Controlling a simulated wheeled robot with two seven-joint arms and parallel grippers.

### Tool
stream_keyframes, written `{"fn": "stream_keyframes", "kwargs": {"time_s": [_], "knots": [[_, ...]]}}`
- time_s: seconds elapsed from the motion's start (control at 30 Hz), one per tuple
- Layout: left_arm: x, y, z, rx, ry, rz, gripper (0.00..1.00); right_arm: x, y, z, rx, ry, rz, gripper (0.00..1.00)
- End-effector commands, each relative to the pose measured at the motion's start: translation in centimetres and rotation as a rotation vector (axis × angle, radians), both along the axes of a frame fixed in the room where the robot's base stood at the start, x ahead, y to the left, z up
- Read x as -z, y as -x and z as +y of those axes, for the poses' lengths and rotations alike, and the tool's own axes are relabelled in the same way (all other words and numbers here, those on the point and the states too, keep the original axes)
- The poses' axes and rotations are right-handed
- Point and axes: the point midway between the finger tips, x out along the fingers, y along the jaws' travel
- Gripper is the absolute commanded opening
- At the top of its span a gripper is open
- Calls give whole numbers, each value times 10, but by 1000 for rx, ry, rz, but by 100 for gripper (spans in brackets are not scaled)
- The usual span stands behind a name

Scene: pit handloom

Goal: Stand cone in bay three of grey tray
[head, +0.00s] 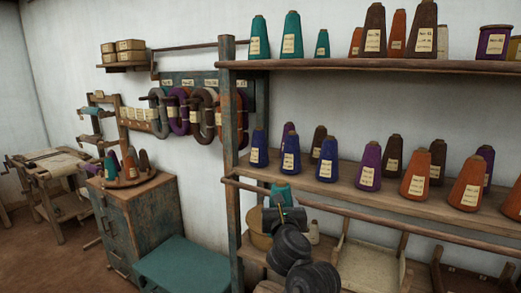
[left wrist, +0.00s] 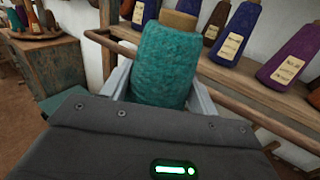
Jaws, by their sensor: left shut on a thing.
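My left gripper (head: 283,208) is shut on a teal yarn cone (head: 281,193), held in front of the shelf rack, below the middle shelf. In the left wrist view the teal cone (left wrist: 167,62) stands up between the two pale grey fingers, its tan tip at the top. The cone's lower end is hidden behind my wrist. I cannot make out a grey tray with bays in either view. My right gripper is not in view.
The middle shelf (head: 335,181) holds several blue, purple, brown and orange cones, with a rail (head: 330,205) along its front. The upper shelf (head: 340,64) holds more cones. Below right is a pale-bottomed wooden frame (head: 370,272). A teal bench (head: 185,266) stands left.

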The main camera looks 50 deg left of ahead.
Motion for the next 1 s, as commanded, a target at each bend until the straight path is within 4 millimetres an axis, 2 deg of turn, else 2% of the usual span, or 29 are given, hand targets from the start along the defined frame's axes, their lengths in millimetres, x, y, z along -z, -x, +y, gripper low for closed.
{"fn": "stream_keyframes", "kwargs": {"time_s": [0.03, 0.2, 0.37, 0.57, 0.67, 0.73, 1.0], "knots": [[20, 9, -14, 55, -8, 9, 31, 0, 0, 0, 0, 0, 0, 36], [69, 34, -56, 208, -7, 9, 31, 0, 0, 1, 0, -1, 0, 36], [106, 57, -93, 307, -2, 8, 31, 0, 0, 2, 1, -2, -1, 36], [143, 79, -150, 375, 5, 1, 31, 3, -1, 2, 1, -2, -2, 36], [161, 82, -180, 373, 6, -2, 31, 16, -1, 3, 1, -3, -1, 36], [180, 82, -198, 366, 6, -2, 31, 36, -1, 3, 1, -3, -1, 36], [227, 82, -223, 354, -2, -3, 31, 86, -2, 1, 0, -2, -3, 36]]}}
